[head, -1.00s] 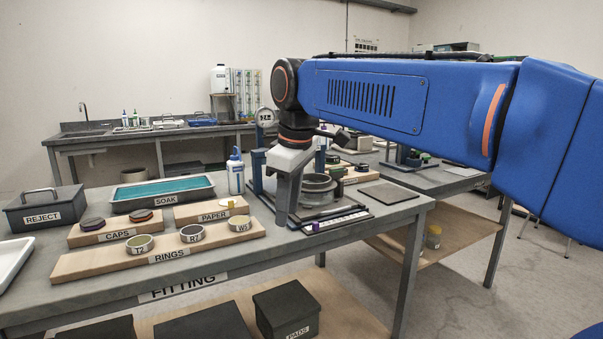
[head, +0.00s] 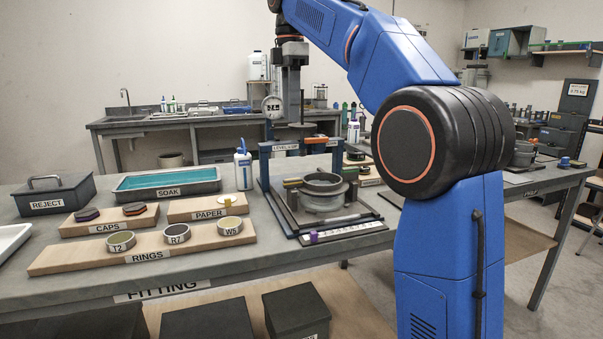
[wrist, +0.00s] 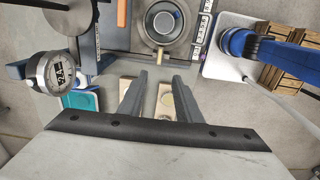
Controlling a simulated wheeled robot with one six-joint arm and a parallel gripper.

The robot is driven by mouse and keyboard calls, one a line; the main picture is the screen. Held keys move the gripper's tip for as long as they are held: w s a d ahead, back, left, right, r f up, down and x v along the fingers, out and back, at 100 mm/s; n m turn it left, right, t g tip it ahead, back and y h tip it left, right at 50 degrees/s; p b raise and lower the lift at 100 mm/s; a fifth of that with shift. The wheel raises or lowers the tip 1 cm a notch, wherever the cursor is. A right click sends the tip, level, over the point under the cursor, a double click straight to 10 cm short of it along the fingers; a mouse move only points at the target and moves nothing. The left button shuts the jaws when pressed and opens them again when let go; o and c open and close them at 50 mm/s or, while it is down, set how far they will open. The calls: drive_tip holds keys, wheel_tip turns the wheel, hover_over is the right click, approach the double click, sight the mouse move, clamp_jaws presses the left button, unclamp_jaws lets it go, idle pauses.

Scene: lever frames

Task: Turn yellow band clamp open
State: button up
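A round grey clamp fixture (head: 323,192) stands on a dark base on the bench, and its ring also shows at the top of the wrist view (wrist: 163,22). My gripper (head: 292,112) points down, raised above the bench near the blue frame and apart from the fixture. In the wrist view my gripper (wrist: 160,78) has its two fingers apart with nothing held between them. Its fingertips are hard to make out in the head view.
A purple knob (head: 313,237) sits at the front. The rings board (head: 150,247) and soak tray (head: 165,185) lie further left.

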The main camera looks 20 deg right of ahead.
sight(292, 179)
wheel_tip(292, 179, down, 17)
drive_tip(key=shift+f, duration=0.15)
idle(0.6)
clamp_jaws()
